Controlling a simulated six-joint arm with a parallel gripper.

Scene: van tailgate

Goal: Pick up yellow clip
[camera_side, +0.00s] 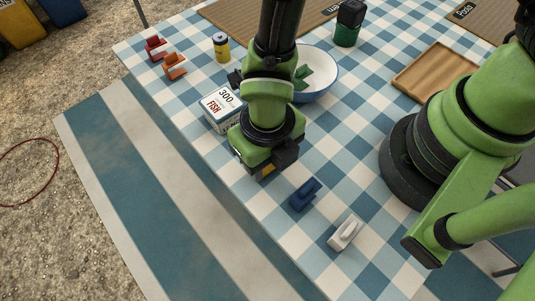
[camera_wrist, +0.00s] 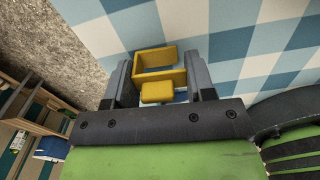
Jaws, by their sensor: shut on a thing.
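The yellow clip (camera_wrist: 160,76) sits between the two fingers of my gripper (camera_wrist: 158,80) in the wrist view. My gripper is shut on it, with a finger on either side. In the side view only a small yellow patch of the clip (camera_side: 268,173) shows under my gripper (camera_side: 265,170), near the front edge of the checked table. The rest of it is hidden there by the gripper body. I cannot tell whether the clip touches the cloth.
A blue clip (camera_side: 305,194) and a white clip (camera_side: 346,232) lie right of my gripper. The fish box (camera_side: 222,109) stands close behind-left. A white bowl (camera_side: 322,88), yellow can (camera_side: 221,47), red clip (camera_side: 155,48), orange clip (camera_side: 175,66), dark green jar (camera_side: 348,23) and wooden tray (camera_side: 432,72) stand farther off.

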